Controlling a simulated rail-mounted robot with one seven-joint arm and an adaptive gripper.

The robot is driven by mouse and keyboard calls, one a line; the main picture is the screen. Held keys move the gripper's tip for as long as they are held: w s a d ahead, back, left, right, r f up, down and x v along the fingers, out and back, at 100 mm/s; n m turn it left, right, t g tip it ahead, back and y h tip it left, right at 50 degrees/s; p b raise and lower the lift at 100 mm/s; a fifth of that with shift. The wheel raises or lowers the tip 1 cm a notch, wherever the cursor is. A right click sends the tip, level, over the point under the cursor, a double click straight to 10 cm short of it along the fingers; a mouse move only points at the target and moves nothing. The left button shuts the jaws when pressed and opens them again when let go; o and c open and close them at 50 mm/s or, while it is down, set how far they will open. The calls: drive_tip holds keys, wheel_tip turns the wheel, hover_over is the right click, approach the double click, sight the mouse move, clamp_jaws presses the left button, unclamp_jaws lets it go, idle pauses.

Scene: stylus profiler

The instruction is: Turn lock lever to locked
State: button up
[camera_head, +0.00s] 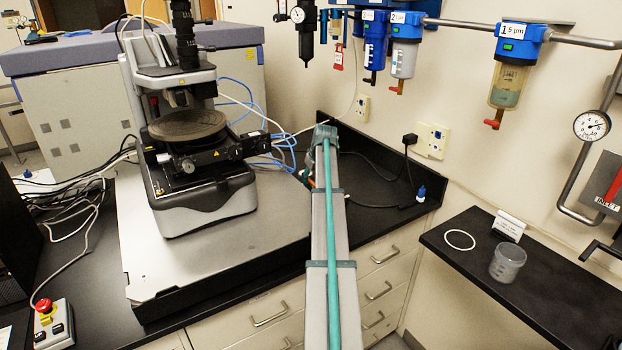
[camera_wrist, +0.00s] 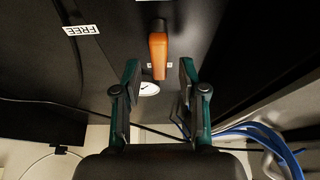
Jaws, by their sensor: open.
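The lock lever is an orange handle (camera_wrist: 158,56) in the wrist view, on a dark panel. Gaps show on both sides, and I see no contact.
In the head view, the profiler (camera_head: 190,130) stands on a grey slab (camera_head: 250,240) left of my arm. A dark side shelf (camera_head: 535,290) is at right.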

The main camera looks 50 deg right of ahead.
drive_tip(key=shift+r, duration=0.1)
drive_tip(key=v, duration=1.1)
drive_tip(key=shift+r, duration=0.4)
drive_tip(key=shift+s+a, duration=0.1)
drive_tip(key=shift+s, duration=0.05)
